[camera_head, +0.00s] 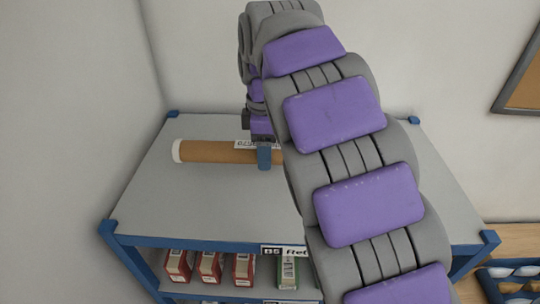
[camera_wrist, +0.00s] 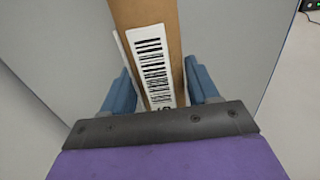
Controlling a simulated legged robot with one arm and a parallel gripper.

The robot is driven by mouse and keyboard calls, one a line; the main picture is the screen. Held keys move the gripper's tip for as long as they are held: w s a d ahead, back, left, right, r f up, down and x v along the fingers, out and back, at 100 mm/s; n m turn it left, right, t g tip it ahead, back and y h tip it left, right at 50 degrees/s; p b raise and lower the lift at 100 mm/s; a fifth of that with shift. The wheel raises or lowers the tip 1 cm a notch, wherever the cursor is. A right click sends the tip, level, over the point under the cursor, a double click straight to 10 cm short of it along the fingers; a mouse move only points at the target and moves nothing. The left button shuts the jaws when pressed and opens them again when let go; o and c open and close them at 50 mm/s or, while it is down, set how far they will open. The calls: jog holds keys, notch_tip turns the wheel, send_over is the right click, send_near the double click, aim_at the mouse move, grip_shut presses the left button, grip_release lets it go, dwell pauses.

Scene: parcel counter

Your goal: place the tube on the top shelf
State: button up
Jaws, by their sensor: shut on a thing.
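The tube (camera_head: 215,152) is a brown cardboard cylinder with a white end cap at its left and a white label. In the head view it lies level at the top shelf (camera_head: 170,210), and its right part is hidden behind my arm. I cannot tell whether it touches the shelf. My gripper (camera_head: 264,157) is shut on the tube near its label. In the wrist view the blue fingers of my gripper (camera_wrist: 160,90) stand on both sides of the tube (camera_wrist: 147,14), beside the barcode label.
Small red and white boxes (camera_head: 210,266) and a green box (camera_head: 287,270) stand on the shelf below. The top shelf has blue corner posts (camera_head: 108,228) and bare room in front of the tube. Walls stand behind and at the left. A wooden surface (camera_head: 512,238) is at the right.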

aim_at(273, 158)
jog(key=shift+w+d, duration=0.15)
jog(key=shift+w+d+f+p, duration=0.15)
jog(key=shift+d+f+p, duration=0.2)
jog(key=shift+f, duration=0.3)
jog(key=shift+w+d+f+p, duration=0.1)
jog(key=shift+d+f+p, duration=0.1)
jog(key=shift+d+f, duration=0.35)
jog(key=shift+a+f, duration=0.15)
jog(key=shift+f, duration=0.45)
jog(key=shift+a+f, duration=0.1)
jog(key=shift+a, duration=0.2)
jog(key=o, duration=1.1)
jog(key=shift+o, duration=0.9)
jog(key=shift+d, duration=0.2)
